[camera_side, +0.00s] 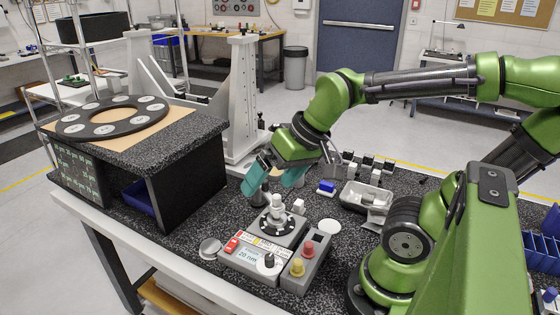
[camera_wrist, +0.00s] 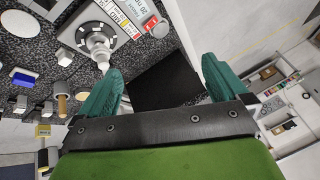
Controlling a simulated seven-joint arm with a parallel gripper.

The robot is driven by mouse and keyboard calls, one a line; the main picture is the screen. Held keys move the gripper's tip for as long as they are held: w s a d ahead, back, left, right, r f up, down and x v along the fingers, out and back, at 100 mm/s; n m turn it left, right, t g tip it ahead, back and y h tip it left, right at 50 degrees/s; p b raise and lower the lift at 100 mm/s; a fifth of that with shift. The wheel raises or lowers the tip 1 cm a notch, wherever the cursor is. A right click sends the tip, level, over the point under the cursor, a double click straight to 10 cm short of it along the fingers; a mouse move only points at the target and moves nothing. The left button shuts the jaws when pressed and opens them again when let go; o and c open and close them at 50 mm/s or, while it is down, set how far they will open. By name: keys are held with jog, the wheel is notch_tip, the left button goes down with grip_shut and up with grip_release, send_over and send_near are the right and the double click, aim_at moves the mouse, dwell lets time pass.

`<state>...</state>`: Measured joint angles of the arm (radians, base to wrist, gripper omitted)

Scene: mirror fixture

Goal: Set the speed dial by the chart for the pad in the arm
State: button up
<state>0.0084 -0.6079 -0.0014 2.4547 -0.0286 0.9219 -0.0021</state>
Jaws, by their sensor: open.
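A grey control box (camera_side: 250,262) sits on the speckled bench, with a small display reading about "20 nm". I cannot make out any pad. A panel of small pale marks (camera_side: 78,176) on the cabinet's side may be the chart; it is unreadable. My gripper (camera_side: 269,186) is open and empty, above and behind the post.
A metal tray (camera_side: 367,197), a blue block (camera_side: 327,186) and several small blocks are at right. The black cabinet (camera_side: 180,160) and white upright frame crowd the left.

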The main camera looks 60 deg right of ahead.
aim_at(269, 257)
jog(key=shift+s+a+r+t, duration=0.25)
jog(key=shift+s+r+t, duration=0.4)
jog(key=shift+r, duration=0.25)
jog(key=shift+c, duration=0.3)
jog(key=shift+f, duration=0.15)
jog(key=shift+c, duration=1.1)
jog(key=w+d+f+g, duration=0.1)
jog(key=w+f+m+g, duration=0.1)
jog(key=shift+w+d+f, duration=0.2)
jog(key=shift+w+d, duration=0.2)
jog(key=c, duration=0.7)
jog(key=shift+o, duration=0.2)
jog(key=w+d+f+m+g, duration=0.3)
jog(key=w+f+g, duration=0.1)
jog(key=g, duration=0.2)
jog(key=s+a+f, duration=0.1)
jog(key=a+f, duration=0.1)
jog(key=f, duration=0.2)
jog(key=s+a+f+m+g+y, duration=0.1)
jog(key=s+f, duration=0.1)
jog(key=f, duration=0.3)
jog(key=s+a+f+m+g, duration=0.1)
jog(key=a+f, duration=0.1)
jog(key=f, duration=0.2)
jog(key=shift+s+a+f+y, duration=0.3)
jog(key=shift+s+f, duration=0.05)
jog(key=shift+f, duration=0.05)
